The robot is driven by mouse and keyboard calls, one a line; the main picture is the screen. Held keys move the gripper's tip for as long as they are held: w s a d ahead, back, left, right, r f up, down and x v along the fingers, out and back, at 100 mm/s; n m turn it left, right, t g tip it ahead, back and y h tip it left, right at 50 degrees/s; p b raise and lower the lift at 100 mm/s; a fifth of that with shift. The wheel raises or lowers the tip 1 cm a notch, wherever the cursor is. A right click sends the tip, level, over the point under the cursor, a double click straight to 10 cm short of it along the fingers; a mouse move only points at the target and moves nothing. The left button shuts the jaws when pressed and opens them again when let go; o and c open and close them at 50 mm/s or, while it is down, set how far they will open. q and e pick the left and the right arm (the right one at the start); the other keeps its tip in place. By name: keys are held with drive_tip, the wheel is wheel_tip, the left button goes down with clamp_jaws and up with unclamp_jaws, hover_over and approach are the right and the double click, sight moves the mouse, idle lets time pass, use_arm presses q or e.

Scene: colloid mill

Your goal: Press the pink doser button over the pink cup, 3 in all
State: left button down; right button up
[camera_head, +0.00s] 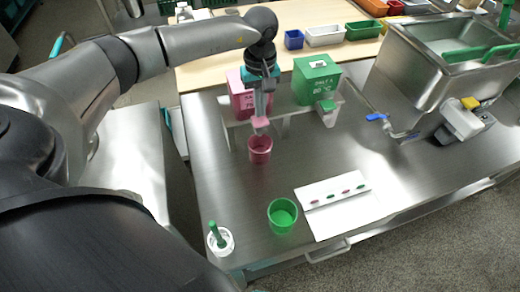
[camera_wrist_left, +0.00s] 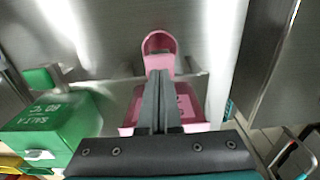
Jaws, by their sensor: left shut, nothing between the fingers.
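The pink doser (camera_head: 237,98) stands on a metal stand near the back of the steel table. Its pink button (camera_head: 260,123) juts out over the pink cup (camera_head: 260,155), which stands upright on the table. My left gripper (camera_head: 261,115) points down with its fingers shut and empty, the tips at or just above the button; I cannot tell whether they touch it. In the left wrist view the shut fingers (camera_wrist_left: 161,75) partly cover the pink doser (camera_wrist_left: 190,108), and the pink cup (camera_wrist_left: 158,38) shows beyond the tips. My right gripper is out of view.
A green doser (camera_head: 317,78) stands to the right of the pink one. A green cup (camera_head: 282,216), a white card with colored marks (camera_head: 338,205) and a white pot with a green stick (camera_head: 220,241) are nearer. A steel tank (camera_head: 410,80) stands at right.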

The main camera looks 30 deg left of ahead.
sight(260, 120)
use_arm(q)
drive_tip(key=shift+f+b, duration=1.3)
drive_tip(key=shift+f, duration=0.25)
drive_tip(key=shift+s, duration=0.1)
drive_tip(key=shift+r, duration=0.15)
drive_tip(key=shift+r+p, duration=1.05)
drive_tip(key=shift+r, duration=0.35)
drive_tip(key=shift+f, duration=0.1)
